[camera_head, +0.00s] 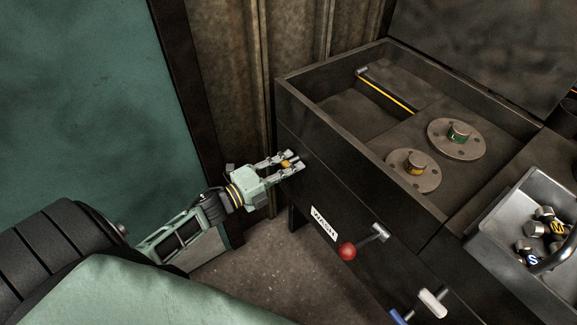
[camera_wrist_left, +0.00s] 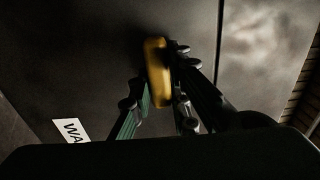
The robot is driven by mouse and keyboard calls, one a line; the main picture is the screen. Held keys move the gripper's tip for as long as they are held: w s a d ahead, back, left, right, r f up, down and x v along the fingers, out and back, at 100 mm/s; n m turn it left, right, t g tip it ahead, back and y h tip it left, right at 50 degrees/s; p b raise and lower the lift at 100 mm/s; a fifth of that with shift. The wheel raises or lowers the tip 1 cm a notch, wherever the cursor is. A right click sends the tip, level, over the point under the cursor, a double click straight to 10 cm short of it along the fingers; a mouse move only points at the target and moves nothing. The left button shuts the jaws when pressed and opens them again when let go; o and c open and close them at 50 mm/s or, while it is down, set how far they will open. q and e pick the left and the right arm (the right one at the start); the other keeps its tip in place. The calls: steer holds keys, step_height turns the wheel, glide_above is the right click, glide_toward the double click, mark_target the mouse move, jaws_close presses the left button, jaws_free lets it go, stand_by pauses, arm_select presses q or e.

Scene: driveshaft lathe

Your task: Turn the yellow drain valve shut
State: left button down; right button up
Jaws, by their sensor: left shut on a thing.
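The yellow drain valve (camera_head: 287,164) is on the front face of the dark wash cabinet (camera_head: 330,185), near its left end. My left gripper (camera_head: 290,162) is at the valve, with its fingers on either side of the handle, shut on it. In the left wrist view the yellow handle (camera_wrist_left: 157,72) stands upright in the picture between the fingers (camera_wrist_left: 158,95). The fingers partly cover the handle in the head view. The valve's mount behind the handle is hidden. My right gripper is not in view.
A red-knobbed lever (camera_head: 347,251) sticks out right of the WASH label (camera_head: 324,223). The open basin above holds two flanged discs (camera_head: 457,139) (camera_head: 413,171). A metal tray (camera_head: 483,243) with several small parts stands at right. The floor below the gripper is clear.

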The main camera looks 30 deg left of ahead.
arm_select(q)
steer(key=shift+d+f, duration=0.1)
stand_by(0.3)
steer(key=c, duration=1.6)
jaws_free()
steer(key=shift+c, duration=0.2)
steer(key=v, duration=1.2)
